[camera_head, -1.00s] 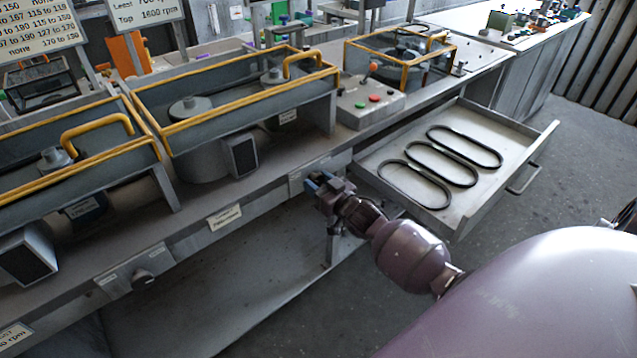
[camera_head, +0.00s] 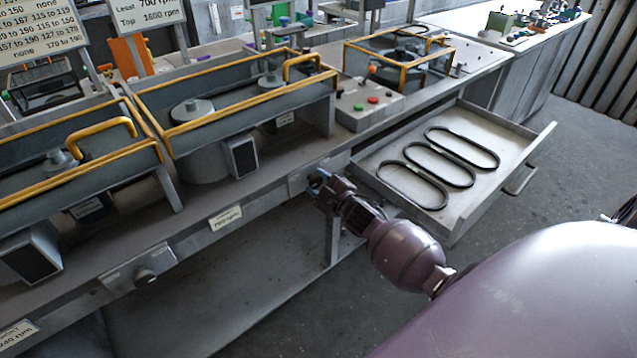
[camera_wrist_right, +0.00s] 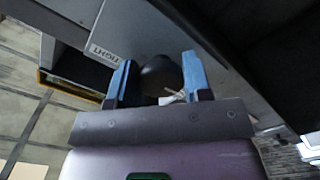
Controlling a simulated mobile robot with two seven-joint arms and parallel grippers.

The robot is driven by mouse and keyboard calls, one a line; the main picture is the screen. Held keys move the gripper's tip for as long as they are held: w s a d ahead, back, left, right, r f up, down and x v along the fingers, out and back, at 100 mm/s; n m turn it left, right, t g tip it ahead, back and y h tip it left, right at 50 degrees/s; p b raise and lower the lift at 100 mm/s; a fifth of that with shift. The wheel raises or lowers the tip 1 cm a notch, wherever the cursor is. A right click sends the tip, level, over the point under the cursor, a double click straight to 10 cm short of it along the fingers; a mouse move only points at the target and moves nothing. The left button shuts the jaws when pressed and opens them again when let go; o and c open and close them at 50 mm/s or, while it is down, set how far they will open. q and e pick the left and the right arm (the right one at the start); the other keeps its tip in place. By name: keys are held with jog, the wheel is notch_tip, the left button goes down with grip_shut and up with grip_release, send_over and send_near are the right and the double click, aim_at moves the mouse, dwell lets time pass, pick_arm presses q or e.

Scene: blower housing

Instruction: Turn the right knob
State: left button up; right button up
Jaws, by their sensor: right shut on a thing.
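The right knob is a dark round knob (camera_wrist_right: 160,76) on a grey plate marked "RIGHT" (camera_wrist_right: 108,55) under the bench edge. My right gripper (camera_wrist_right: 157,80) has its two blue fingers on either side of the knob and is shut on it. In the head view my right gripper (camera_head: 316,182) is at the plate (camera_head: 300,180) on the bench front, and its wrist and fingers hide the knob. My left gripper is not in view.
Another knob (camera_head: 145,276) sits on a plate further left on the bench front. An open drawer (camera_head: 448,222) with several black belts (camera_head: 440,165) juts out right of my right arm. Yellow-framed covers (camera_head: 235,105) stand on the bench. A control box (camera_head: 368,110) stands behind the gripper.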

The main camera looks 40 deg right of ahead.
jog(key=n, duration=0.5)
jog(key=shift+n+b, duration=0.3)
jog(key=n+b, duration=0.1)
jog(key=n, duration=0.4)
jog(key=shift+r, duration=0.2)
jog(key=shift+n, duration=0.3)
jog(key=o, duration=0.9)
jog(key=s, duration=0.7)
jog(key=s+d, duration=0.1)
jog(key=s, duration=0.2)
jog(key=shift+s, duration=0.4)
